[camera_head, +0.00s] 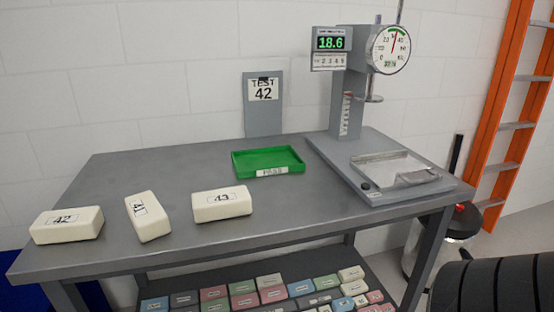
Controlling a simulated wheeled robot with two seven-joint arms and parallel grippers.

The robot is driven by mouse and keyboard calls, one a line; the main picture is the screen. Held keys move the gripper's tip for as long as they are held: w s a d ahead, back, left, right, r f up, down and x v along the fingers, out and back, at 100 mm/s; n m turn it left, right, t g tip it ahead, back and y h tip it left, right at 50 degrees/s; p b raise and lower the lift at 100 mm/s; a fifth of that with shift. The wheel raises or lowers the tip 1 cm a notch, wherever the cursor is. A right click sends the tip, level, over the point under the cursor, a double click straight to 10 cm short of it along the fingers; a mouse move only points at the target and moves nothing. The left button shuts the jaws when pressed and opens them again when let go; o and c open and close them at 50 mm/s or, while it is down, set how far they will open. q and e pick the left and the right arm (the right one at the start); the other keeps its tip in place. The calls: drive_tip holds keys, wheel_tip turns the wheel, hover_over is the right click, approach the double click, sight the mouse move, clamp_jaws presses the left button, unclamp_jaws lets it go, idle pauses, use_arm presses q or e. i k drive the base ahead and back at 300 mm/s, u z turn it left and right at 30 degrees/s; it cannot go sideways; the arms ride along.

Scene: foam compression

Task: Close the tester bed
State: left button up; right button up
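The foam tester (345,95) stands at the right end of the grey table, with a column, a round dial (390,50) and a display (330,39) reading 18.6. Its press plate (372,99) hangs above the rear of the base. The tester bed (388,167) is a light, shallow tray at the front of the base, sitting forward of the press plate. A grey handle-like piece (417,178) is at its front right. No foam block shows on the bed. Neither of my grippers is in view.
Foam blocks 42 (66,232), 41 (149,228) and 43 (222,213) lie at the table's front left. An empty green tray (287,155) marked PASS and a TEST 42 sign (264,108) are at the back. The table (300,208) is clear before the tester.

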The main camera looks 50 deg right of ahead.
sight(387, 171)
drive_tip(key=z, duration=2.4)
drive_tip(key=i, duration=0.35)
drive_tip(key=u, duration=0.1)
